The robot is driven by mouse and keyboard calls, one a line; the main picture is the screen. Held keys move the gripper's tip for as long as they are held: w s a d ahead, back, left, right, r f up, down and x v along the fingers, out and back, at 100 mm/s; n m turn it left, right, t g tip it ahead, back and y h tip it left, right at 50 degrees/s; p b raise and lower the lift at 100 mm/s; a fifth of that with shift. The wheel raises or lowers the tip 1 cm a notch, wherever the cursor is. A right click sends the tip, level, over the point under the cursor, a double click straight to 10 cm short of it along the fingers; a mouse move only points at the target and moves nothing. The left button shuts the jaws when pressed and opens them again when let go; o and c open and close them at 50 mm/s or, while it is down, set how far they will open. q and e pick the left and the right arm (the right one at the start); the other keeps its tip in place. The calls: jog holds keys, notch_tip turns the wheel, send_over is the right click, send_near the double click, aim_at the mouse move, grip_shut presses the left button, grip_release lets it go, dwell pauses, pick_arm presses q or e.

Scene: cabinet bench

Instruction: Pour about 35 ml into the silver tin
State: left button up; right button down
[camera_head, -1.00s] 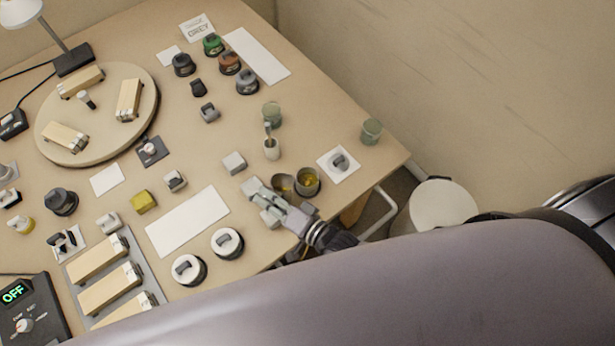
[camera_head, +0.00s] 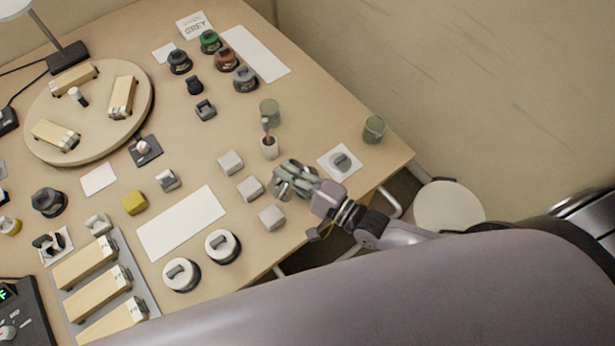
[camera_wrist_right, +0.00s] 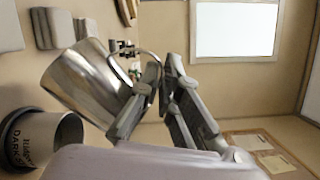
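A shiny metal cup (camera_wrist_right: 90,82) with a thin curved handle is tilted in the right wrist view. In the head view, metal cup surfaces show at my right gripper (camera_head: 292,178), near the table's right front edge. My right gripper's fingers (camera_wrist_right: 163,75) are close together at the cup's handle and appear shut on it. I cannot tell for certain which vessel is the silver tin. The gripper hides most of both vessels in the head view. No pouring stream shows. My left gripper is not in view.
Grey blocks (camera_head: 250,188) stand just left of my right gripper. A green-grey tin (camera_head: 374,129) and a white card (camera_head: 340,162) with a grey knob are to the right. A blank white sheet (camera_head: 181,222) lies left.

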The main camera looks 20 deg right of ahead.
jog(key=shift+d+r+m+b, duration=0.2)
jog(key=shift+d+m+b, duration=0.1)
jog(key=shift+m, duration=0.2)
jog(key=shift+w+d+b, duration=0.1)
jog(key=shift+w+b, duration=0.05)
jog(key=shift+b, duration=0.2)
jog(key=shift+f+m, duration=0.15)
jog(key=shift+m, duration=0.25)
jog(key=shift+d+f+m+t+b, duration=0.15)
jog(key=shift+d+m+t+b, duration=0.15)
jog(key=shift+b, duration=0.4)
jog(key=shift+w+d+m, duration=0.15)
jog(key=shift+d+m, duration=0.05)
jog(key=shift+m, duration=0.2)
jog(key=shift+r, duration=0.25)
jog(key=shift+w+d+r+m+t+b, duration=0.1)
jog(key=shift+d+m+t+b, duration=0.1)
jog(key=shift+m+b, duration=0.15)
jog(key=shift+d+r+m+t+b, duration=0.1)
jog(key=shift+d+m+t+b, duration=0.1)
jog(key=shift+m, duration=0.25)
dwell(0.7)
